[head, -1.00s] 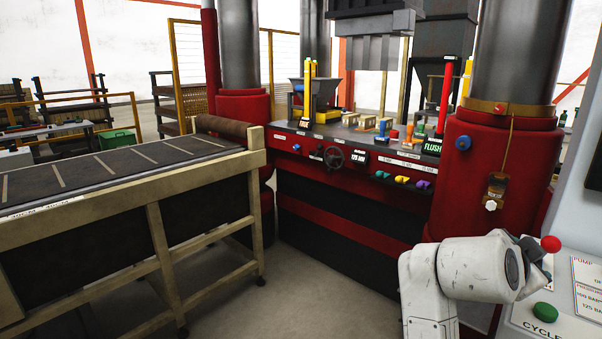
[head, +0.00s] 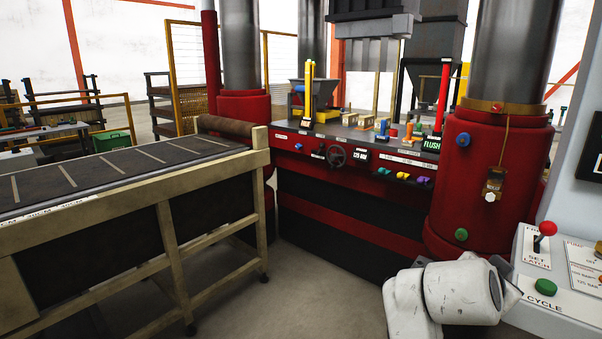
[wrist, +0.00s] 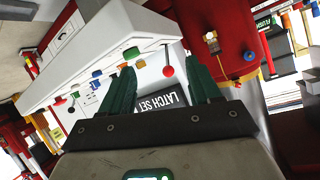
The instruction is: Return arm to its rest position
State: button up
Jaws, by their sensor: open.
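My arm's white end (head: 462,292) shows at the lower right in the head view, low in front of the red press column and left of the control console. The fingertips cannot be made out there. In the wrist view my gripper (wrist: 160,88) has two green fingers spread apart with nothing between them. Beyond the fingers lie the white console panel (wrist: 104,62), a dark "LATCH SET" sign (wrist: 163,100) and a red-knobbed lever (wrist: 168,71).
The console (head: 530,262) at the right carries the red-knobbed lever (head: 547,229) and a green cycle button (head: 546,287). The red press (head: 340,190) stands ahead. Open floor (head: 290,290) lies between table and arm.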

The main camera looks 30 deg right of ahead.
jog(key=s+a+f+n+y+p, duration=0.1)
jog(key=s+a+f+n+y, duration=0.2)
jog(key=a+f+n, duration=0.4)
jog(key=s+a+f+n+y+p, duration=0.1)
jog(key=s+a+f+n+y, duration=0.3)
jog(key=a+f, duration=0.4)
notch_tip(320, 180, down, 7)
jog(key=n+y, duration=0.1)
jog(key=n, duration=0.1)
jog(key=shift+s+a+n+y+p, duration=0.15)
jog(key=shift+s+n+y+p, duration=0.1)
jog(key=shift+n+y+p, duration=0.15)
jog(key=s+a+f+n+y, duration=0.1)
jog(key=s+a+f, duration=0.1)
jog(key=s+a+f+n+g+y, duration=0.1)
jog(key=s+a+f+n, duration=0.1)
jog(key=s+a, duration=0.1)
jog(key=s+a+f+n+y, duration=0.1)
jog(key=s+a, duration=0.2)
jog(key=shift+s+a+f+n+g+y+p, duration=0.2)
jog(key=shift+a+f+n+g+y+p, duration=0.1)
jog(key=shift+f+n, duration=0.1)
